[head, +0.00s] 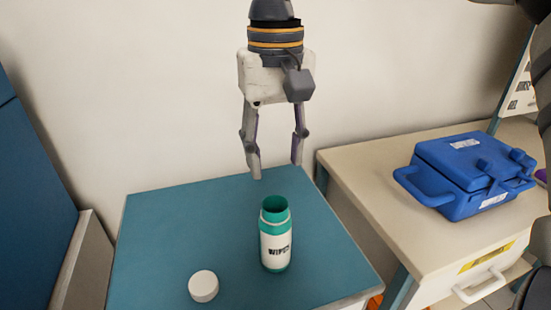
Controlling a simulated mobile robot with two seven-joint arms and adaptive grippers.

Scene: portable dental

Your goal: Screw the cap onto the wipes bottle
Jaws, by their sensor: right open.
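The wipes bottle (275,245) is green with a white label and stands upright on the teal tabletop (170,235). Its mouth is open and uncovered. The white round cap (203,286) lies flat on the tabletop to the left of the bottle, nearer the front edge, apart from it. My right gripper (276,168) points down at the far side of the tabletop, above and behind the bottle in the picture. Its fingers are apart with nothing between them. My left gripper is not in view.
A blue case (472,172) with a handle sits on a cream cabinet (365,170) to the right. A grey-blue panel (25,170) and a low box-like side (80,260) stand at the left. The tabletop's left and back areas are clear.

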